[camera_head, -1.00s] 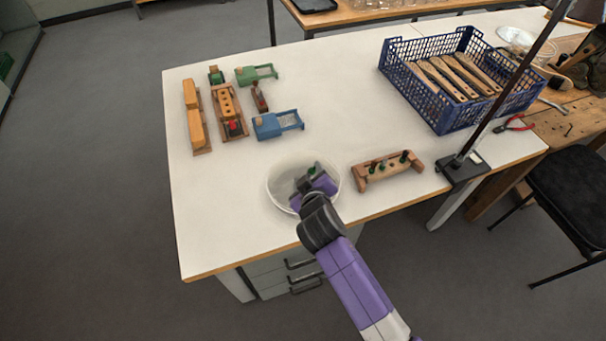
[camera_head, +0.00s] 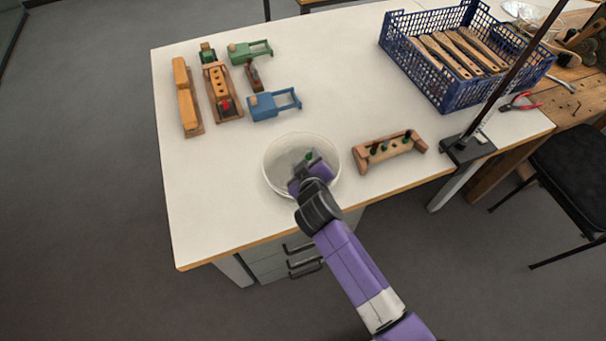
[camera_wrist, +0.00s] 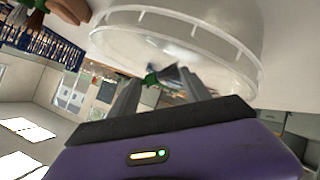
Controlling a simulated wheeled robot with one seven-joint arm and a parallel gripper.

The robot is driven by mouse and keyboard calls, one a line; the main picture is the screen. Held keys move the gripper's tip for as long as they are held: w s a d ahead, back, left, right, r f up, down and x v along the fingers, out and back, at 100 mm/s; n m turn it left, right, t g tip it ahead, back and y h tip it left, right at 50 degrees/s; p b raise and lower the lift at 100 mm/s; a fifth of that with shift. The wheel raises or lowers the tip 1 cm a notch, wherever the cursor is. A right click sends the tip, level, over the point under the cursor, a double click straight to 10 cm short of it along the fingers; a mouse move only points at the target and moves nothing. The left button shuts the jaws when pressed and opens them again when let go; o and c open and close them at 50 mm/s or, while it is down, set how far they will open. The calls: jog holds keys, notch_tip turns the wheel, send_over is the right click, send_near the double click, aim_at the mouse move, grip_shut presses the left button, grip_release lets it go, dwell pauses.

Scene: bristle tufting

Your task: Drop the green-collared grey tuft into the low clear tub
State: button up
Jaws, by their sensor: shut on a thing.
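My gripper (camera_head: 309,165) is over the low clear tub (camera_head: 268,164), its fingertips seeming to be within the tub's rim as seen from above. The tub is round and whitish and stands near the table's front edge. My gripper is shut on the green-collared grey tuft (camera_wrist: 171,77). The tuft's green collar sits between the two grey fingers in the wrist view, and its grey bristles fan to the right, in front of the tub's rim (camera_wrist: 215,48). How deep the tuft sits is unclear.
A wooden block with green-collared tufts (camera_head: 390,150) stands right of the tub. A blue crate (camera_head: 450,95) of wooden brush handles is behind it, next to a stand (camera_head: 467,150). Wooden blocks, a blue fixture (camera_head: 275,104) and a green one (camera_head: 250,50) stand at the back left.

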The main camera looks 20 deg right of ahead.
jog(key=o, duration=1.4)
jog(key=shift+c, duration=0.2)
jog(key=b+v, duration=0.1)
jog(key=v, duration=0.6)
jog(key=shift+s+r, duration=0.25)
jog(key=shift+s, duration=0.05)
